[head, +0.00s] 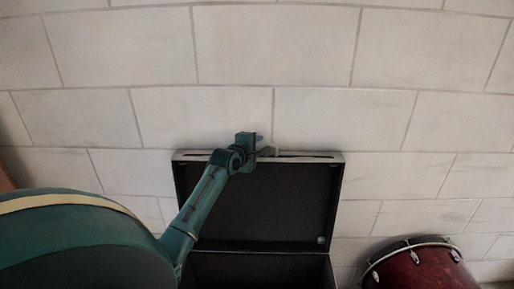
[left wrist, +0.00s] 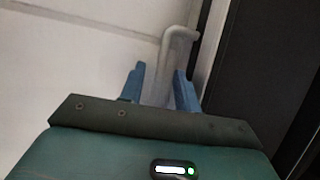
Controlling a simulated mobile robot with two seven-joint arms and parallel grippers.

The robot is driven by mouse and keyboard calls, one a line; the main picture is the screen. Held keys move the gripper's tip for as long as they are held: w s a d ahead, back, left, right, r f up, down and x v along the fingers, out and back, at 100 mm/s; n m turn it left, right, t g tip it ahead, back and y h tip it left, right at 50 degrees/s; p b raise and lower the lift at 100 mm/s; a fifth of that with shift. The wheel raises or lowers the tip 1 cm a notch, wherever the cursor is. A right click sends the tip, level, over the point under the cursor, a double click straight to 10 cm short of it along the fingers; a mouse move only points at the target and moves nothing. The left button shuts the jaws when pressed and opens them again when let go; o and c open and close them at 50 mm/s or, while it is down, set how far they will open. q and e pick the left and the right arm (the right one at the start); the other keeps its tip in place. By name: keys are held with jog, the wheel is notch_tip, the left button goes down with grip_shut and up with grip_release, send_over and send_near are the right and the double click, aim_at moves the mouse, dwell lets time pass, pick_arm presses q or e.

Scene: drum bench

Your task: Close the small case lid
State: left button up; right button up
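The small case (head: 262,270) is black and stands open near the wall. Its lid (head: 262,205) is raised upright, with a pale metal rim along the top edge. A light grey bent handle (left wrist: 177,36) sticks out from the lid's edge in the left wrist view. My left gripper (head: 262,145) is at the top edge of the lid. Its two blue fingers (left wrist: 159,85) are apart, with the handle showing between them; I cannot tell if they touch it. My right gripper is not in view.
A red drum (head: 422,268) with a metal rim lies at the lower right, beside the case. A pale block wall (head: 330,110) stands close behind the lid. A brown edge (head: 5,180) shows at the far left.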

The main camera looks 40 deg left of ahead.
pick_arm(q)
grip_shut()
dwell(0.3)
dwell(0.3)
